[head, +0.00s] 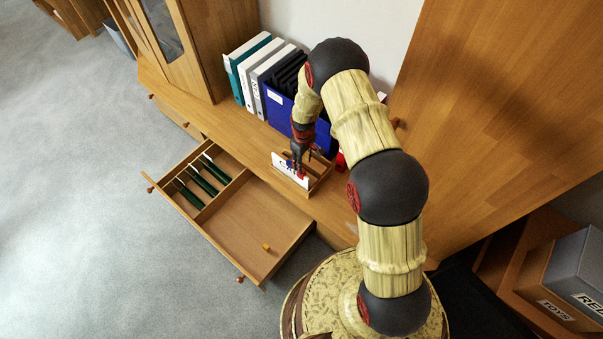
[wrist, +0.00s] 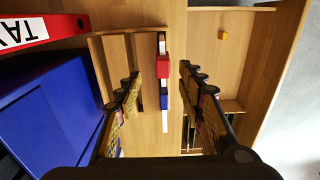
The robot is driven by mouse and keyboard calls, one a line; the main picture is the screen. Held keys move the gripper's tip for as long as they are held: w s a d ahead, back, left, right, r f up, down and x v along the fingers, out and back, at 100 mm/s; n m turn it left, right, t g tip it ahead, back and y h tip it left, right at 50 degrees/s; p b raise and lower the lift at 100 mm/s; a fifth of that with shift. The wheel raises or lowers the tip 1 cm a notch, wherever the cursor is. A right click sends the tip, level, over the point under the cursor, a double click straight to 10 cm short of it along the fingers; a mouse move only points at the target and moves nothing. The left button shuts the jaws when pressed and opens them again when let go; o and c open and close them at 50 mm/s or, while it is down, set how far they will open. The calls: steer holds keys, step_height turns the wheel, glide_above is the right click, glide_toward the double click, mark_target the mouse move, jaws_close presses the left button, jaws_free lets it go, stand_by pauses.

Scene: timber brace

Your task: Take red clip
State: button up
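The red clip (wrist: 163,66) shows in the wrist view on the edge of a wooden holder (wrist: 117,50), beside a blue clip (wrist: 164,101). My gripper (wrist: 160,72) is open, with one finger on each side of the line of the clips. I see a gap between each finger and the red clip; the depth between them is hard to judge. In the head view my gripper (head: 304,158) is over the holder (head: 319,180), which has a white lettered card (head: 289,172) at its front. The clips are small and partly hidden there.
An open drawer (head: 245,222) lies in front, with several dark green items (head: 203,180) and a yellow cube (head: 266,247). Binders (head: 250,75) and a blue box (head: 313,120) stand behind. A red TAX binder (wrist: 50,30) is close on the left in the wrist view.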

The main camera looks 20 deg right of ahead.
steer(key=f+b, duration=0.1)
steer(key=f, duration=0.1)
steer(key=f+b, duration=0.1)
steer(key=f, duration=0.2)
steer(key=f+b, duration=0.1)
steer(key=f, duration=0.1)
steer(key=shift+a+f, duration=0.15)
steer(key=shift+a, duration=0.15)
steer(key=shift+c, duration=0.3)
steer(key=c, duration=0.8)
steer(key=shift+c, duration=0.5)
